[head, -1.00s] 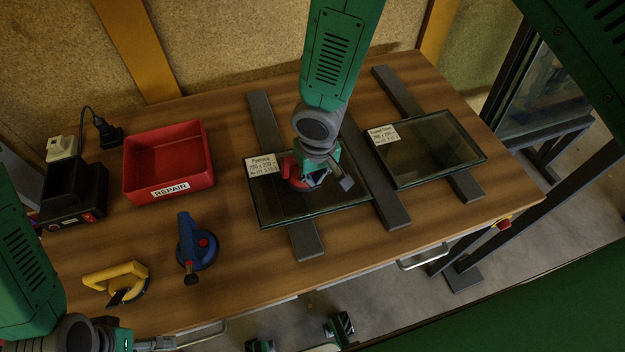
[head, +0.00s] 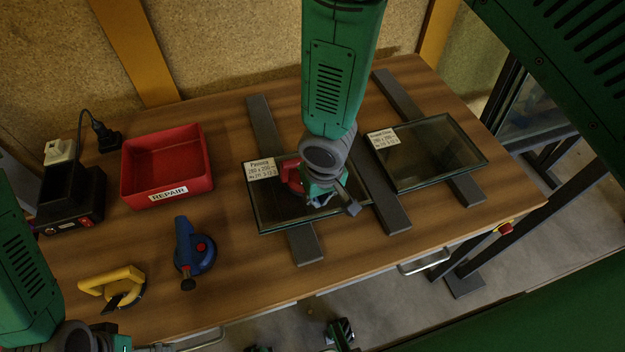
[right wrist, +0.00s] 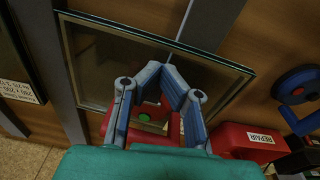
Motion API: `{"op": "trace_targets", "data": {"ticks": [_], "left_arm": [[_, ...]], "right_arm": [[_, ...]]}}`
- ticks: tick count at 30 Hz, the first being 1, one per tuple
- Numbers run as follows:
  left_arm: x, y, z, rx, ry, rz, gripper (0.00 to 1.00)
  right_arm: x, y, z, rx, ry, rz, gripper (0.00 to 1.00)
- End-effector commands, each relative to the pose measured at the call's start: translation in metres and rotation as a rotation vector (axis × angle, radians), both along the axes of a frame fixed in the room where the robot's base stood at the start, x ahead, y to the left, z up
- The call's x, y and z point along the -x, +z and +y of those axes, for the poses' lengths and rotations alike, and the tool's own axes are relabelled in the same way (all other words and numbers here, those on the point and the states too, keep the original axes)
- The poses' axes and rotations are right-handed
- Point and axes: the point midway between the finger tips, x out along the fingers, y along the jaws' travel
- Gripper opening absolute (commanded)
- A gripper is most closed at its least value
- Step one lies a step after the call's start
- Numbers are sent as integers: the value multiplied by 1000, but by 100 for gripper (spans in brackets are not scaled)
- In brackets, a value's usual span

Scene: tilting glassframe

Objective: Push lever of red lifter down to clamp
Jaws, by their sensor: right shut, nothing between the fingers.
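The red lifter (head: 291,176) sits on the left glass pane (head: 262,212), largely hidden by my right gripper (head: 335,199). In the right wrist view the red lifter (right wrist: 150,112) shows behind and between the fingers, with a green dot on it. My right gripper (right wrist: 163,72) is shut and empty, close over the lifter. I cannot tell whether it touches the lever, and the lever's position is not clear. My left gripper (head: 150,347) is cut off at the bottom left edge, away from the lifter; its fingers are not clear.
A second glass pane (head: 428,155) lies to the right on dark bars. A blue lifter (head: 197,252), a yellow lifter (head: 118,280) and a red REPAIR bin (head: 167,170) stand on the left of the table. A black device (head: 70,195) is at the far left.

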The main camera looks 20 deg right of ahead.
Motion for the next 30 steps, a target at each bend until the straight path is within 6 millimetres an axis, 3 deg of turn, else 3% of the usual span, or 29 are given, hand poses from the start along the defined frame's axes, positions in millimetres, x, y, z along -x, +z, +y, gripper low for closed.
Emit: {"op": "trace_targets", "data": {"ticks": [6,10,24,30], "left_arm": [[1,-1,0,0,0,0,100],[3,-1,0,-1,0,-1,100],[2,-1,0,0,0,-2,100],[2,-1,0,0,0,-2,100]], "right_arm": [[-1,-1,0,-1,-1,0,0],[-1,9,-1,-1,-2,-2,0],[8,99,1,-1,-2,-3,0],[10,116,1,0,-2,0,0]]}}
